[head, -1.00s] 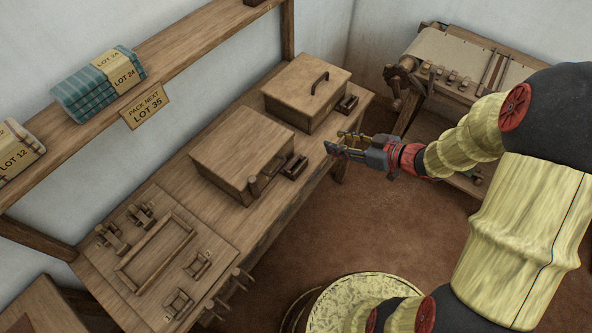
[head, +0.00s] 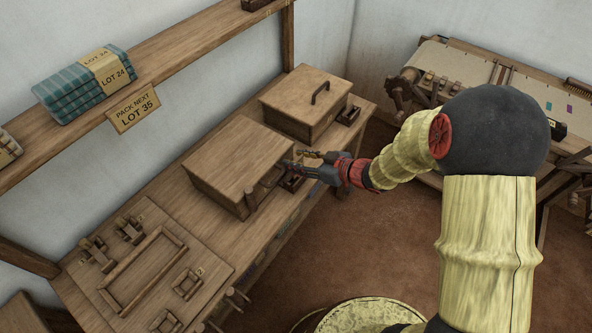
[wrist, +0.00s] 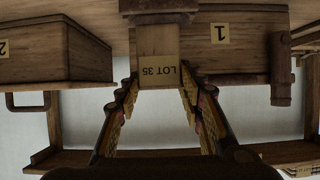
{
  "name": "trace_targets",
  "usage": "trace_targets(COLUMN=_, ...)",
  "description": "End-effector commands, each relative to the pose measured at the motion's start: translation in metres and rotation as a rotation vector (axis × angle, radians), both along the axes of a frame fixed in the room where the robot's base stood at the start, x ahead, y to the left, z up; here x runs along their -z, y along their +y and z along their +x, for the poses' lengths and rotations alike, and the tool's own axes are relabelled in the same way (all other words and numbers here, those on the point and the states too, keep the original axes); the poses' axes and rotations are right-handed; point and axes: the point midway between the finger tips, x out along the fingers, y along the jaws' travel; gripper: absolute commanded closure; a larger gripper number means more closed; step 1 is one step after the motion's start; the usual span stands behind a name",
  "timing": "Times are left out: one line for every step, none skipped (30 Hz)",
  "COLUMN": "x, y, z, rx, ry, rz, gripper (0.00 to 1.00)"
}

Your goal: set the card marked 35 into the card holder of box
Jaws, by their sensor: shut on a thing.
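The card marked LOT 35 (wrist: 160,72) is between the fingertips of my gripper (wrist: 158,88) in the wrist view, its text upside down. My gripper (head: 295,161) is shut on it at the front of the nearer box (head: 240,160). That box also shows in the wrist view (wrist: 235,55), with a label 1 on its front. A small dark wooden holder (head: 292,183) stands before this box, partly hidden by my gripper. A dark wooden piece (wrist: 165,8) lies just beyond the card; whether they touch I cannot tell.
A second box (head: 305,105), with a lid handle, stands farther along the bench, with its own small holder (head: 348,115). A wooden frame board (head: 150,265) lies at the near end. A sign (head: 133,108) on the shelf reads PACK NEXT LOT 35. A loom (head: 480,75) stands at right.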

Motion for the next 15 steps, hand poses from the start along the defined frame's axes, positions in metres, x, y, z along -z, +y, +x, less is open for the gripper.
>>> trace_targets(x=0.002, y=0.002, z=0.001, rx=0.0, ry=0.0, rz=0.0, gripper=0.76)
trace_targets(x=0.004, y=0.003, z=0.001, rx=0.0, ry=0.0, rz=0.0, gripper=0.76)
trace_targets(x=0.007, y=0.005, z=0.002, rx=-0.001, ry=0.0, rz=0.0, gripper=0.76)
trace_targets(x=0.01, y=0.007, z=0.003, rx=-0.001, ry=0.0, rz=0.0, gripper=0.76)
trace_targets(x=0.014, y=0.009, z=0.004, rx=-0.002, ry=0.001, rz=0.0, gripper=0.76)
trace_targets(x=0.021, y=0.008, z=0.003, rx=0.001, ry=0.002, rz=0.0, gripper=0.76)
trace_targets(x=0.026, y=0.008, z=0.003, rx=0.001, ry=0.002, rz=0.0, gripper=0.76)
trace_targets(x=0.031, y=0.008, z=0.003, rx=0.001, ry=0.002, rz=0.0, gripper=0.76)
trace_targets(x=0.036, y=0.007, z=0.003, rx=0.0, ry=0.001, rz=0.0, gripper=0.76)
trace_targets(x=0.039, y=0.007, z=0.003, rx=0.0, ry=0.001, rz=0.001, gripper=0.76)
trace_targets(x=0.041, y=0.007, z=0.003, rx=0.001, ry=0.0, rz=0.0, gripper=0.76)
trace_targets(x=0.042, y=0.007, z=0.003, rx=0.001, ry=0.0, rz=0.0, gripper=0.76)
trace_targets(x=0.042, y=0.007, z=0.004, rx=0.001, ry=0.0, rz=0.0, gripper=0.76)
trace_targets(x=0.041, y=0.007, z=0.004, rx=0.001, ry=0.0, rz=0.0, gripper=0.76)
trace_targets(x=0.04, y=0.007, z=0.004, rx=0.001, ry=-0.001, rz=0.001, gripper=0.76)
